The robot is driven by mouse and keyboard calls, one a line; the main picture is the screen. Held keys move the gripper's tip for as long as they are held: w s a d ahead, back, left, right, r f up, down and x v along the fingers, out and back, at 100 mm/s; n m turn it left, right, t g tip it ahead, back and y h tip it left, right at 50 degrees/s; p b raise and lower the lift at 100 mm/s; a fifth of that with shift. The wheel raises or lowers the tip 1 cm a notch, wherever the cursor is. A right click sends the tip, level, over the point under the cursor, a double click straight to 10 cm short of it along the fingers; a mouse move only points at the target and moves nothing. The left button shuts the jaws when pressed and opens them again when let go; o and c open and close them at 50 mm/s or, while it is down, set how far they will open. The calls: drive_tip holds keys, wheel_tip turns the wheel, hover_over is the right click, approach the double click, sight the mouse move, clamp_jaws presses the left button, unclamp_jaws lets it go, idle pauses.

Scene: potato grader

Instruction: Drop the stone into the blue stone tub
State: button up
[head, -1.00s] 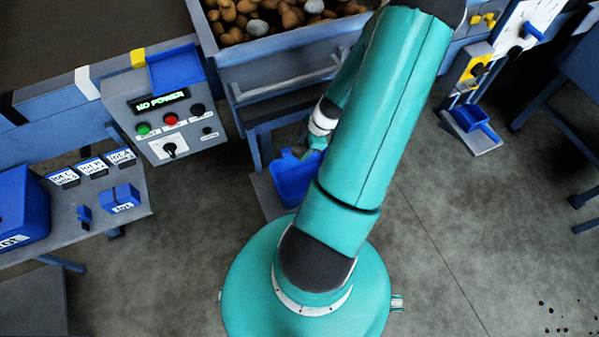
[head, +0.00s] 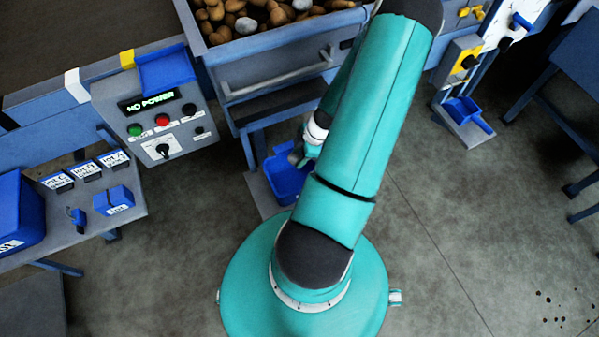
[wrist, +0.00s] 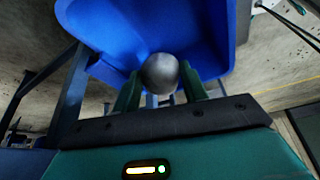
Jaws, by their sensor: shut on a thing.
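The stone (wrist: 160,72) is a grey, rounded lump held between the two green fingers of my gripper (wrist: 160,92) in the wrist view. My gripper is shut on it. The blue stone tub (wrist: 110,35) fills the upper part of the wrist view, behind the stone. In the head view the tub (head: 286,182) stands low beneath the sorting trough, partly hidden by my arm. My gripper (head: 298,155) is small there, by the tub's upper edge, and mostly hidden behind my arm. Whether the stone is inside the rim or above it I cannot tell.
A trough (head: 290,38) of potatoes and pale stones stands behind the tub. A control panel (head: 158,120) reading "NO POWER" is at the left, above a side table (head: 70,215) with blue boxes. A smaller blue scoop-like tray (head: 465,110) is at the right. Open floor lies right.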

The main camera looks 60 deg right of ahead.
drive_tip(key=o, duration=1.1)
drive_tip(key=v, duration=1.3)
drive_tip(key=shift+s+d+r, duration=0.15)
drive_tip(key=shift+r, duration=0.2)
